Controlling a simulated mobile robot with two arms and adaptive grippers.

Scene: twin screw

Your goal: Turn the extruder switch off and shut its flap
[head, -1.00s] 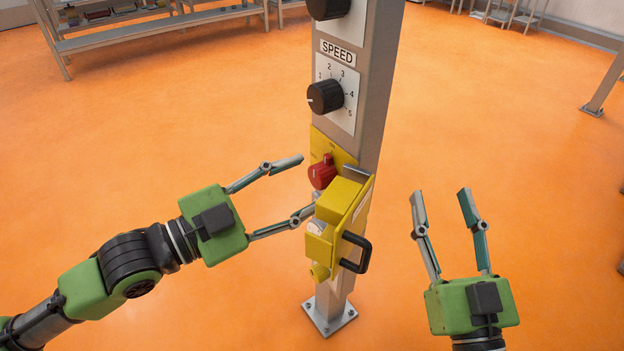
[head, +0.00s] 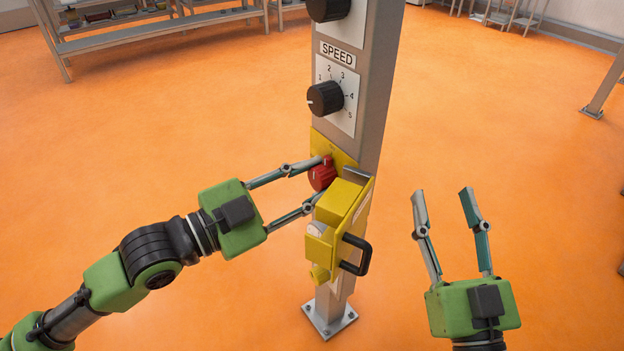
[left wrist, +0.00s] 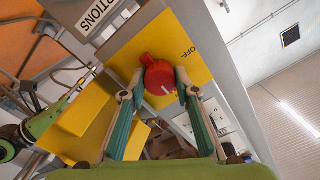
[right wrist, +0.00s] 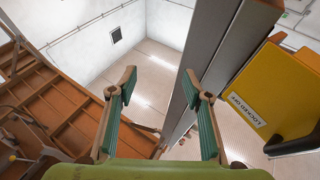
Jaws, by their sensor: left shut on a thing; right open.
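The red switch knob (head: 321,174) sits on a yellow plate (head: 345,159) on the grey post. My left gripper (head: 321,177) is shut on the knob, one finger on each side. In the left wrist view the red knob (left wrist: 158,79) is between the fingertips, and its white mark does not line up with the "OFF" lettering (left wrist: 188,50). The yellow flap (head: 345,203) with a black handle (head: 355,254) stands open, swung out below the knob. The flap also shows in the right wrist view (right wrist: 285,90) with a "LOCKED OFF" label. My right gripper (head: 445,195) is open and empty, right of the post.
Above the switch on the post is a black SPEED dial (head: 326,98), with another black knob (head: 328,8) higher up. The post's base plate (head: 330,318) is bolted to the orange floor. Shelving (head: 150,30) stands far back left. The floor around the post is clear.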

